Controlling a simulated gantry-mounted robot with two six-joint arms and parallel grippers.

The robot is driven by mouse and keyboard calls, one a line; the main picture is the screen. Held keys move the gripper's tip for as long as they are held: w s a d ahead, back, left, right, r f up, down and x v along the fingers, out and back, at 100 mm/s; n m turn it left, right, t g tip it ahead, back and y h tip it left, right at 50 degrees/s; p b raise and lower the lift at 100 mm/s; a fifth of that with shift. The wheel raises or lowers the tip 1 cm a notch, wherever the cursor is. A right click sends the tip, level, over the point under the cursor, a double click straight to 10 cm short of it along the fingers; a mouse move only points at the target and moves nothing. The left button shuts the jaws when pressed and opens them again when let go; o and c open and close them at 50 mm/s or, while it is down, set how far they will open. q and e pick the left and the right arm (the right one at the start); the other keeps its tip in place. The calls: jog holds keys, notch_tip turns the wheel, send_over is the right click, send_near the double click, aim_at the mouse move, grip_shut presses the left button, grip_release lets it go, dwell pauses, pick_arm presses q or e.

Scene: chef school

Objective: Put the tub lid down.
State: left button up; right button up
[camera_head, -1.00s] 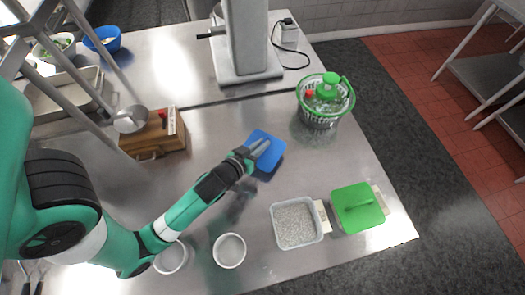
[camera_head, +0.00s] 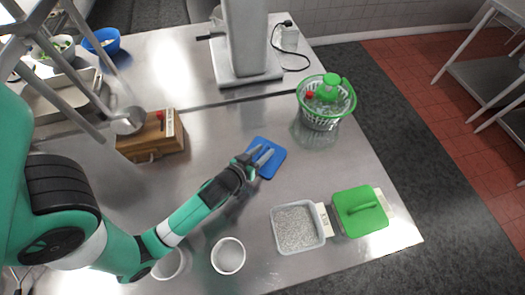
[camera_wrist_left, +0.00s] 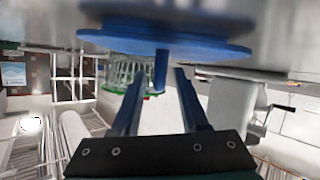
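The blue tub lid (camera_head: 274,163) lies flat on the steel worktop, left of and nearer than the salad spinner. In the left wrist view the lid (camera_wrist_left: 190,38) shows upside down at the top, its blue handle (camera_wrist_left: 160,68) pointing into the space between my fingers. My left gripper (camera_head: 259,157) is open at the lid's left side. In the left wrist view its two fingers (camera_wrist_left: 161,95) stand apart, with clear gaps to the handle on both sides. An open tub of pale grains (camera_head: 297,228) stands at the front right. My right gripper is not in view.
A green-lidded tub (camera_head: 360,210) stands beside the open tub near the right edge. The salad spinner (camera_head: 325,105) and a grey stand mixer (camera_head: 247,65) stand behind. A white cup (camera_head: 228,256) stands in front, and a wooden box (camera_head: 150,140) to the left.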

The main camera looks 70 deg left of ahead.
pick_arm(q)
jog(key=shift+r, duration=0.2)
jog(key=v, duration=1.1)
jog(key=shift+s+d+f, duration=0.1)
jog(key=shift+d+f, duration=0.05)
jog(key=shift+f, duration=0.05)
jog(key=shift+s+d+r, duration=0.1)
jog(key=shift+s+r, duration=0.2)
jog(key=shift+s, duration=0.05)
